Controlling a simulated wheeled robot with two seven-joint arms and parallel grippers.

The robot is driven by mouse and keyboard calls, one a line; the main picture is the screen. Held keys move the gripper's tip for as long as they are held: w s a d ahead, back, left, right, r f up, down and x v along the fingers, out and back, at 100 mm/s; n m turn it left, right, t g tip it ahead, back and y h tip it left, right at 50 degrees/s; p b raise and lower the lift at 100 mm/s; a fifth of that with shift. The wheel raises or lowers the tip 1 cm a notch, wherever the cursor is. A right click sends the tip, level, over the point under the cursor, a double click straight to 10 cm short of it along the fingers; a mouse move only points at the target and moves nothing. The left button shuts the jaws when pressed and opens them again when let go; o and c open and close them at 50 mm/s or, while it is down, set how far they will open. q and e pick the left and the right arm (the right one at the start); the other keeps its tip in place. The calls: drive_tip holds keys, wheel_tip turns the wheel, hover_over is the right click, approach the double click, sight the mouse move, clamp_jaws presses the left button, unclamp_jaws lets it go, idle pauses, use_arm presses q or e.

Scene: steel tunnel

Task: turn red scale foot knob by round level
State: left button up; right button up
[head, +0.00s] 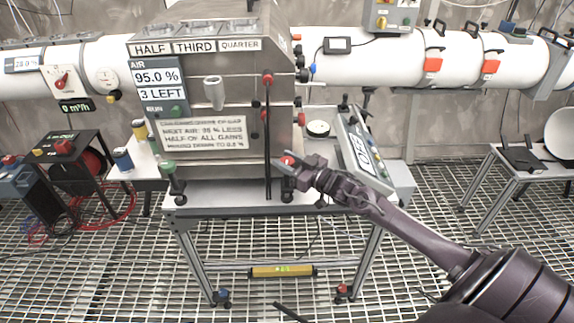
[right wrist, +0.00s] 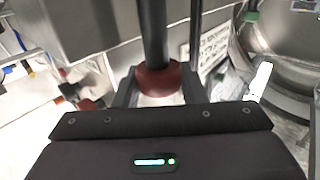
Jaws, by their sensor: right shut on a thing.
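The red foot knob (head: 287,161) is at the front right lower corner of the steel box, above the bench top. In the right wrist view the red knob (right wrist: 158,78) sits around a dark upright rod, between my two fingers. My right gripper (head: 285,169) reaches in from the right and is shut on this knob. The fingers hide part of it in the head view. A round white-topped thing (head: 318,128) stands behind to the right; I cannot tell whether it is the round level. My left gripper is not in view.
A green foot knob (head: 168,166) is at the box's front left. A tilted display unit (head: 362,144) stands close to my right forearm. A yellow bar with a green readout (head: 282,271) lies on the lower rail. A small table (head: 515,165) stands at the right.

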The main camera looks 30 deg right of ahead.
drive_tip(key=shift+n+g+y+b, duration=0.7)
drive_tip(key=shift+n+y+b, duration=0.35)
drive_tip(key=shift+y, duration=0.35)
drive_tip(key=o, duration=1)
drive_tip(key=shift+c, duration=0.2)
drive_tip(key=v, duration=0.7)
drive_tip(key=shift+s+d+b, duration=0.2)
drive_tip(key=shift+s+b, duration=0.1)
drive_tip(key=shift+s, duration=0.05)
drive_tip(key=shift+f, duration=0.1)
